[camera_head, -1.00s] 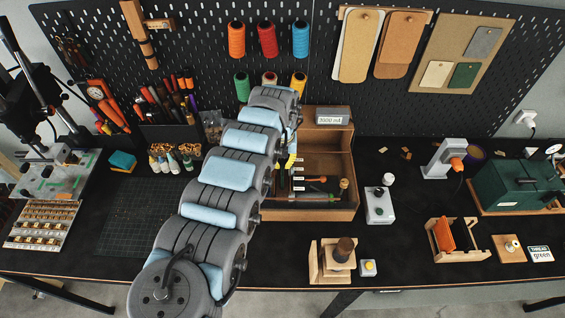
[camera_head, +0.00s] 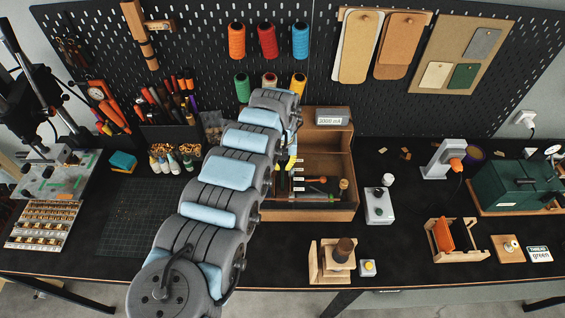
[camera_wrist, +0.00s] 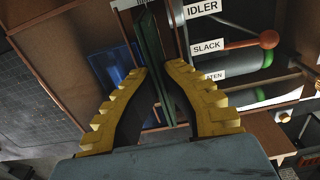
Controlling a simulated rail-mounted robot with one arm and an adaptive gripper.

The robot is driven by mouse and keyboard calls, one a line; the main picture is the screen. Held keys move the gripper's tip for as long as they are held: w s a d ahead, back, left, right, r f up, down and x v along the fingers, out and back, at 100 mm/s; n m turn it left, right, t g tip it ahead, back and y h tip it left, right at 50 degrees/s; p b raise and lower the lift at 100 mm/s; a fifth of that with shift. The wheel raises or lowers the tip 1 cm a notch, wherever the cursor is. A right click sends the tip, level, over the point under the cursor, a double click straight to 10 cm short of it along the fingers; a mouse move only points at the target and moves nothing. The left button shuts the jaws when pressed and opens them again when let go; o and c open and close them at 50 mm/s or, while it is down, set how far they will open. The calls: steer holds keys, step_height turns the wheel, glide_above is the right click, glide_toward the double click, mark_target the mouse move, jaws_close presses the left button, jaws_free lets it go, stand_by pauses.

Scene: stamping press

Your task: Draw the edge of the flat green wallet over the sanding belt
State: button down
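My gripper (camera_wrist: 160,72) shows in the wrist view with two yellow ribbed fingers and dark inner pads. A flat dark green piece, which looks like the wallet (camera_wrist: 150,40), stands edge-on between the fingertips, and they close on both its sides. In the head view my arm covers most of this spot; only a yellow bit of the gripper (camera_head: 291,163) shows at the open wooden box (camera_head: 335,213). I cannot clearly make out the sanding belt, or whether the wallet's edge touches it.
A blue part (camera_wrist: 112,68) lies left of the fingers. A grey switch box (camera_head: 379,205) and a wooden stand with an orange piece (camera_head: 460,236) stand to the right.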

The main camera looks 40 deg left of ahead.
steer(key=shift+s+d+r+p, duration=0.15)
steer(key=shift+s+p, duration=0.1)
steer(key=shift+p, duration=0.2)
steer(key=shift+s+d+p, duration=0.35)
steer(key=shift+s+p, duration=0.1)
steer(key=shift+p, duration=0.75)
steer(key=shift+s+d, duration=0.1)
steer(key=shift+s+p, duration=0.15)
steer(key=shift+p, duration=0.3)
steer(key=shift+s+d+p, duration=0.2)
steer(key=shift+d+p, duration=0.05)
steer(key=shift+p, duration=0.15)
steer(key=shift+f, duration=0.25)
steer(key=shift+w+a+f+b, duration=0.1)
steer(key=shift+w+a+b, duration=0.35)
steer(key=shift+b, duration=0.75)
steer(key=shift+w+a+b, duration=0.3)
steer(key=shift+w+b, duration=0.3)
steer(key=shift+b, duration=0.8)
steer(key=shift+w+a+b, duration=0.1)
steer(key=shift+w+b, duration=0.05)
steer(key=shift+b, duration=0.25)
